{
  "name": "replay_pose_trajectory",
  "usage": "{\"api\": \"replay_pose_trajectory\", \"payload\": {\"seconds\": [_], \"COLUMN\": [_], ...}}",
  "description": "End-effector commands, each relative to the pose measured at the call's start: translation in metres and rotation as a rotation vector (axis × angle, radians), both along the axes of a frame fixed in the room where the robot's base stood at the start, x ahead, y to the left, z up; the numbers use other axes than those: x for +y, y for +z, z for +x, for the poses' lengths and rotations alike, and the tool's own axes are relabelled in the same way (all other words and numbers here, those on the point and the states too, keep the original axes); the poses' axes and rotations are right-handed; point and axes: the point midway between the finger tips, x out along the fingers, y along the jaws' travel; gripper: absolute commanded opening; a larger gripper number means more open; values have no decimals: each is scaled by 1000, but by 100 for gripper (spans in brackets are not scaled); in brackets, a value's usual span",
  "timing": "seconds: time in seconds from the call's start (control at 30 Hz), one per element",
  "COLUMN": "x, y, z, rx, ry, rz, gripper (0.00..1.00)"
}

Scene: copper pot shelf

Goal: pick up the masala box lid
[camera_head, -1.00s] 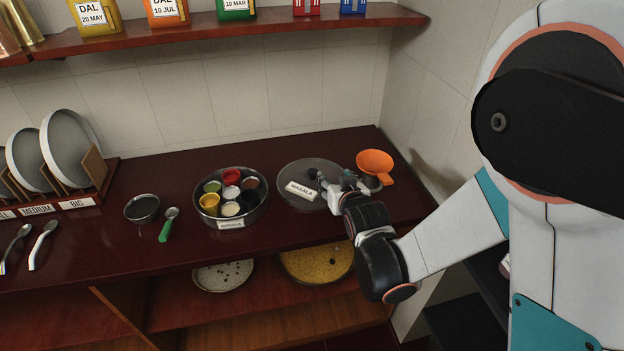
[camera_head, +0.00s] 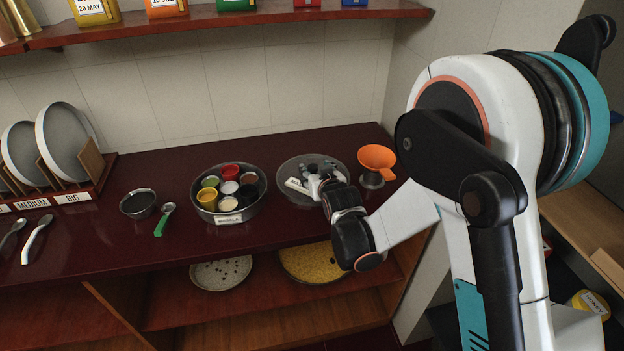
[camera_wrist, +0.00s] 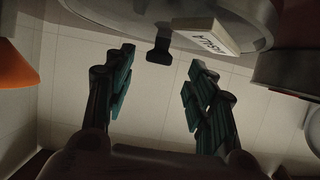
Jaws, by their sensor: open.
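The masala box lid (camera_head: 288,168) is a round grey disc with a white MASALA label, lying on the dark red counter right of the spice box. My gripper (camera_head: 313,170) is low over the lid and hides part of it and of its label. In the wrist view the lid (camera_wrist: 120,12) fills the top edge, with its label block and a small dark knob (camera_wrist: 158,52). My gripper's teal-padded fingers (camera_wrist: 162,60) are open and apart, and the knob appears between their tips. I cannot tell whether a finger touches it.
The round masala box (camera_head: 230,195) with several coloured spice cups stands left of the lid. An orange funnel (camera_head: 376,158) on a small metal base stands close on the right. A bowl (camera_head: 138,204) and a green-handled spoon (camera_head: 163,221) lie farther left.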

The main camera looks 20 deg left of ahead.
Motion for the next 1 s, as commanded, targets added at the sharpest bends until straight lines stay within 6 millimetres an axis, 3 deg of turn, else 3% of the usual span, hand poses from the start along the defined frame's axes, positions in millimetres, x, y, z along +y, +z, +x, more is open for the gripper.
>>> {"api": "replay_pose_trajectory", "payload": {"seconds": [0.2, 0.47, 0.5, 0.7, 1.0], "x": [14, 17, 17, 17, 17], "y": [-15, -15, -15, -15, -15], "z": [26, 31, 31, 31, 31], "rx": [0, 0, 0, 0, 0], "ry": [0, 0, 0, 0, 0], "rz": [0, 0, 0, 0, 0], "gripper": [51, 51, 48, 3, 0]}}
